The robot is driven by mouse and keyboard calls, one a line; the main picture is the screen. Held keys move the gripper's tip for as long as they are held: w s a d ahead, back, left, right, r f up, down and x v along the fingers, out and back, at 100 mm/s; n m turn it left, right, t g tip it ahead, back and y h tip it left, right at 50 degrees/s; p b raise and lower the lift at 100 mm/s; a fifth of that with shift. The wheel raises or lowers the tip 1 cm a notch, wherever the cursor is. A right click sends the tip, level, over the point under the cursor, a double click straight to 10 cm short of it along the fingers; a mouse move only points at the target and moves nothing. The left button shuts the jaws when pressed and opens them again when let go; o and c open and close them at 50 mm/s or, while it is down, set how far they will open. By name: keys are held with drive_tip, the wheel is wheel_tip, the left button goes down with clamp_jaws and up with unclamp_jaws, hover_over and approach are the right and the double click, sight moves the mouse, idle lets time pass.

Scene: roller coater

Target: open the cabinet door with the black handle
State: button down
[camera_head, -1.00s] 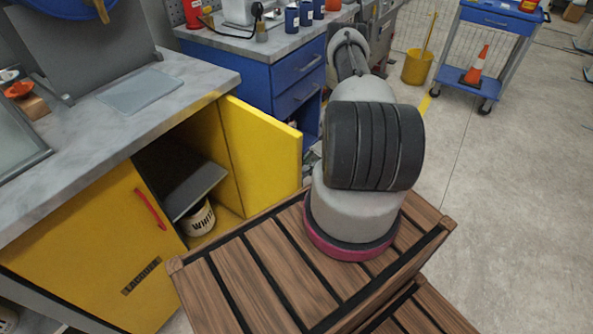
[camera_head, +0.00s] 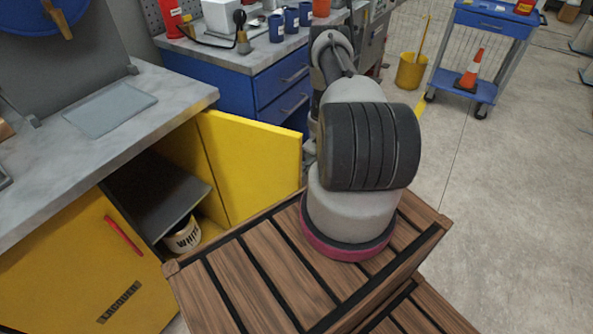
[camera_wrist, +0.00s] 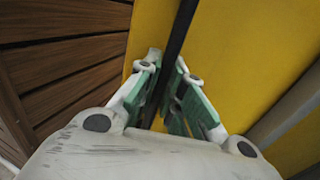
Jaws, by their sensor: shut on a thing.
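The yellow cabinet door (camera_head: 252,165) stands open in the head view, swung out from the cabinet beside my wooden-slatted base. Its handle side is turned away from the head camera. In the wrist view the black handle (camera_wrist: 182,35) is a long dark bar running along the yellow door face (camera_wrist: 240,60). My gripper (camera_wrist: 167,85), with green finger pads, is shut on the black handle, one finger on each side. In the head view my gripper is hidden behind the door and my arm.
A second yellow door with a red handle (camera_head: 124,236) is shut at left. The opening shows a grey shelf (camera_head: 158,195) and a white bucket (camera_head: 183,235). A blue drawer cabinet (camera_head: 280,85) stands behind the door.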

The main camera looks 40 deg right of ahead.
drive_tip(key=c, duration=1.8)
unclamp_jaws()
drive_tip(key=v, duration=0.7)
drive_tip(key=shift+d, duration=0.2)
